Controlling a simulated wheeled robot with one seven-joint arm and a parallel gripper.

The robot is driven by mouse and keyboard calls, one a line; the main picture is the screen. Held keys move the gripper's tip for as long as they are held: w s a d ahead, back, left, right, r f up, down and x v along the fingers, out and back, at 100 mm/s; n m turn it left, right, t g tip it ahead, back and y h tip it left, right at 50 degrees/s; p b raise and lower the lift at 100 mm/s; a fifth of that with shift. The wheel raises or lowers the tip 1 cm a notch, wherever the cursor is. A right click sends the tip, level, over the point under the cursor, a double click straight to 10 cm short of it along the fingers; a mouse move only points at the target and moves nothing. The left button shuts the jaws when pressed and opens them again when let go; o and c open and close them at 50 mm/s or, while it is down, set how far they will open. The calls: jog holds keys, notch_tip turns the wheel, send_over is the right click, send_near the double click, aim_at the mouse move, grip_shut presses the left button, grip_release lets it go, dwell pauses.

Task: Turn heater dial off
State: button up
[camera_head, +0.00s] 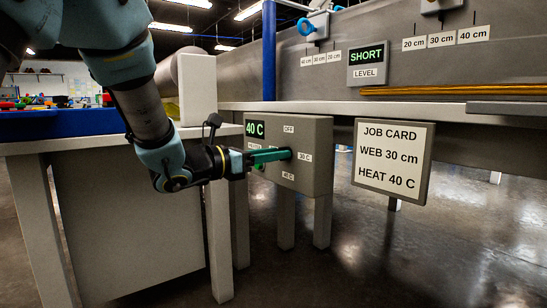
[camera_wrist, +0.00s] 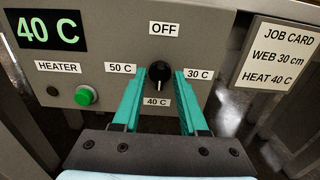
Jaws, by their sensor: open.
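The heater dial (camera_wrist: 159,71) is a small black knob in the wrist view, with labels OFF above, 50 C left, 30 C right and 40 C below. Its pale mark appears to point down toward 40 C. My gripper (camera_wrist: 159,78) has green fingers, open, one on each side of the dial; I cannot tell if they touch it. In the head view, my gripper (camera_head: 283,154) reaches the front of the grey heater box (camera_head: 318,150), and its fingers hide most of the dial. The display (camera_wrist: 47,30) reads 40 C in green.
A green button (camera_wrist: 85,95) sits by the HEATER label, left of the dial. The job card (camera_head: 392,158), reading WEB 30 cm and HEAT 40 C, hangs to the right. A blue post (camera_head: 269,50) and the grey bench edge (camera_head: 340,107) are above the box.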

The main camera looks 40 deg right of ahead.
jog(key=shift+d, duration=0.1)
grip_shut()
dwell(0.3)
